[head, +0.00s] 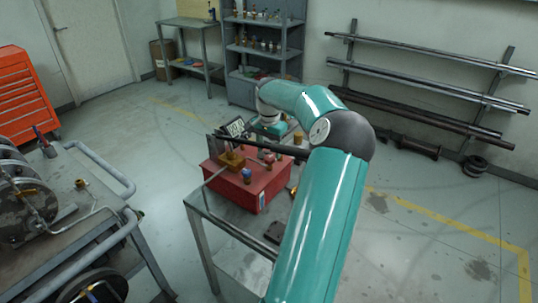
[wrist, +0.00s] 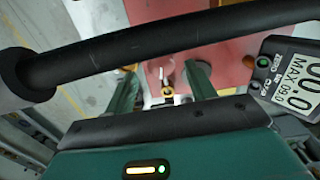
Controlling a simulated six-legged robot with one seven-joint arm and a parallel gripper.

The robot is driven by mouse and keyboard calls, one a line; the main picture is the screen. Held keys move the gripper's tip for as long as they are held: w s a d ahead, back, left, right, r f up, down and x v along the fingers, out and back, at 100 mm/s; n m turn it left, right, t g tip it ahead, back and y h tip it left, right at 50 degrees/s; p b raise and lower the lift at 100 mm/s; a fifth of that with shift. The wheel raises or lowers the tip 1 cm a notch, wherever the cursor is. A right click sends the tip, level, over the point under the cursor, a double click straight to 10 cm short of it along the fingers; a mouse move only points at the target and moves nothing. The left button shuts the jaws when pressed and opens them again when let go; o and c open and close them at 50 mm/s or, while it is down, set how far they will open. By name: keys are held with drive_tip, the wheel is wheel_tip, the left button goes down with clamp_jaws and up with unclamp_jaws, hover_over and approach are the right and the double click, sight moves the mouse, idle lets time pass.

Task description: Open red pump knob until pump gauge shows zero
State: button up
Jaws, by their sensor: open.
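The red pump box (head: 272,183) stands on a metal table; its red top (wrist: 225,62) also shows in the wrist view. The pump gauge (head: 235,127) is a small display beside the black handle (head: 255,145). In the wrist view the gauge (wrist: 291,85) seems to read 00.0, with MAX 09.0 below, partly cut off at the edge. The handle (wrist: 150,48) crosses that view in front of my fingers. My gripper (wrist: 163,80) is open over the pump, with a small brass fitting (wrist: 168,92) between its fingers in the picture. I cannot make out the red knob; contact is unclear.
A cart with pipes and a cylinder (head: 25,205) stands at the left, near the pump table (head: 205,235). An orange tool chest (head: 28,95), shelves (head: 262,50) and a pipe rack (head: 430,85) line the walls. Floor at the right is mostly clear.

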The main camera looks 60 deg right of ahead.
sight(268, 158)
drive_tip(key=shift+f, duration=1.4)
drive_tip(key=c, duration=1)
drive_tip(key=shift+o, duration=0.2)
drive_tip(key=shift+w+a, duration=0.1)
drive_tip(key=shift+a+f+n, duration=0.15)
drive_tip(key=shift+f+n, duration=0.15)
drive_tip(key=shift+n, duration=0.2)
drive_tip(key=shift+d+r+n, duration=0.2)
drive_tip(key=shift+r+n, duration=0.1)
drive_tip(key=shift+n, duration=0.7)
drive_tip(key=shift+r, duration=0.1)
